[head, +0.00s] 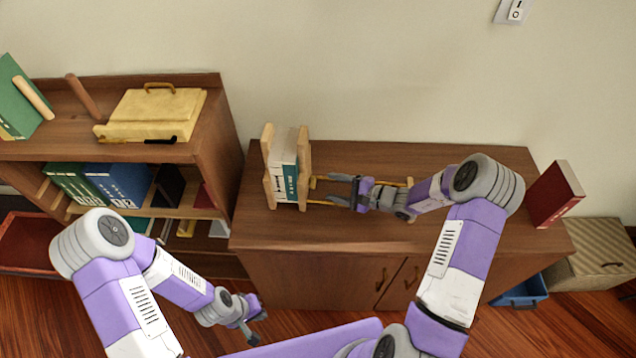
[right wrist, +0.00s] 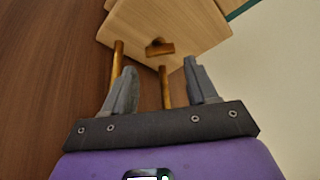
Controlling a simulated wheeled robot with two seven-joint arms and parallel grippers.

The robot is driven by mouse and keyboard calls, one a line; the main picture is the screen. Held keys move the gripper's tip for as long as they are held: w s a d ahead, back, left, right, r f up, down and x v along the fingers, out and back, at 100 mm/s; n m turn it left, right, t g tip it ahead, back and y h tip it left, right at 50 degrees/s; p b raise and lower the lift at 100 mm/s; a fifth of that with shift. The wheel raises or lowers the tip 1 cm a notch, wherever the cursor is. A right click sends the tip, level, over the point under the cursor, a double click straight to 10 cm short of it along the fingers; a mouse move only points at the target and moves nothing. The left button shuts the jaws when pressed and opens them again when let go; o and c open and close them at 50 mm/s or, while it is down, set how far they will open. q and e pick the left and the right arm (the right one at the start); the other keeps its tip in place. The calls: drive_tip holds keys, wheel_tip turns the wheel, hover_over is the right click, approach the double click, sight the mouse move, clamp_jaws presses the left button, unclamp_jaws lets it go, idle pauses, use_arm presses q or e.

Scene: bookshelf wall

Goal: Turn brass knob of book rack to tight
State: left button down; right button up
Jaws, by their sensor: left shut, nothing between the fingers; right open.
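The book rack has two pale wooden end plates (head: 304,168) with a few books (head: 284,165) between them, upright on the brown cabinet. Brass rods (head: 390,182) run from it to the right, beneath my right gripper. In the right wrist view, the near end plate (right wrist: 165,22) carries the brass knob (right wrist: 160,47), a short bar at its middle. My right gripper (head: 330,189) is open and faces this plate; its fingers (right wrist: 162,82) are apart from the knob, with one rod showing between them. My left gripper (head: 256,324) is shut and empty, low in front of the cabinet.
The cabinet top (head: 440,240) is mostly clear. A dark red book (head: 556,195) stands at its right end. A taller shelf (head: 212,140) with books and a yellow case (head: 155,108) adjoins on the left. A wicker box (head: 595,255) and a blue bin (head: 520,292) are on the floor.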

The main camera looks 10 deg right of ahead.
sight(313, 182)
drive_tip(key=x, duration=0.5)
drive_tip(key=shift+a+r, duration=0.1)
drive_tip(key=c, duration=0.8)
